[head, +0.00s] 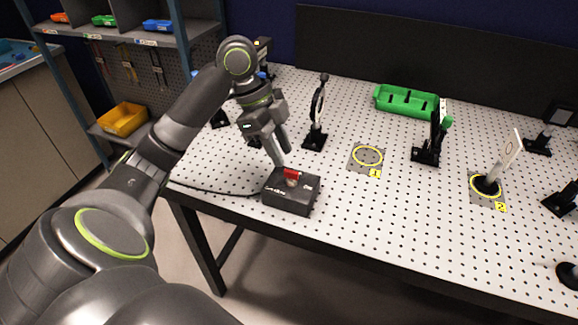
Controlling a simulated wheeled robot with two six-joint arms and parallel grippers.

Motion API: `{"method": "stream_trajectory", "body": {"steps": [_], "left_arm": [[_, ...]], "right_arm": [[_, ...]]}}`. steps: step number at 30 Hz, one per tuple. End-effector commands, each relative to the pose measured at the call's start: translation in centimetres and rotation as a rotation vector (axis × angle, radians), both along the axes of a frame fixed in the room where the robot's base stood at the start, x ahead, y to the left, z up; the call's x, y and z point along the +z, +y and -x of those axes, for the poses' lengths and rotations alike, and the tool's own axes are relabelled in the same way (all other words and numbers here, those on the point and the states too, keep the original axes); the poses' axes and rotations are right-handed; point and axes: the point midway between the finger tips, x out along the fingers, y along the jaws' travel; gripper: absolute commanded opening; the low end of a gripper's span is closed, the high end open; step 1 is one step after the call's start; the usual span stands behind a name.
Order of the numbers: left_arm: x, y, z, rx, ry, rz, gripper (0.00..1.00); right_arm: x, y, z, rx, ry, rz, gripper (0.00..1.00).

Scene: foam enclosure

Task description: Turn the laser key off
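The laser key box (290,197) is a small black box near the front left edge of the perforated table. A red key (291,174) stands on its top, with a pale part beside it. My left gripper (281,158) points down from above, with its fingertips just behind and left of the red key. The fingers lie nearly in line with the view, so I cannot tell their gap or whether they touch the key. My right gripper is not in view.
A black cable (215,190) runs left from the box. Optic mounts stand behind and to the right, including a round one (317,105) close to my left gripper. A green tray (405,101) lies farther back. The table right of the box is clear.

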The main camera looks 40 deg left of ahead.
Motion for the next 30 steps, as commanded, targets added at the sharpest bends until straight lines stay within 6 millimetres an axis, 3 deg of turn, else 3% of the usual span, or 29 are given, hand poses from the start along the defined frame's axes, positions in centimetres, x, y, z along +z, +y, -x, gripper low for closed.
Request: {"method": "stream_trajectory", "body": {"steps": [3, 9, 21, 28, 30], "left_arm": [[-2.1, -0.9, -0.1, -0.002, 0.003, 0.003, 0.30], [-4.2, -1.7, -0.4, -0.001, 0.003, 0.001, 0.30], [-4.9, -1.9, -0.5, 0.000, 0.000, -0.002, 0.30], [-4.9, -1.9, -0.5, 0.000, 0.000, -0.002, 0.03], [-4.9, -1.9, -0.5, 0.000, 0.000, -0.002, 0.00]], "right_arm": [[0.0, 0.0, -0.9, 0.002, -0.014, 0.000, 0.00], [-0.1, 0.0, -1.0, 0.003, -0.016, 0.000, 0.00], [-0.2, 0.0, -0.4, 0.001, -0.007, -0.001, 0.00], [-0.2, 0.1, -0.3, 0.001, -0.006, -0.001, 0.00], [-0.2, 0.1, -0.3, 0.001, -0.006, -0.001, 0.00]]}}
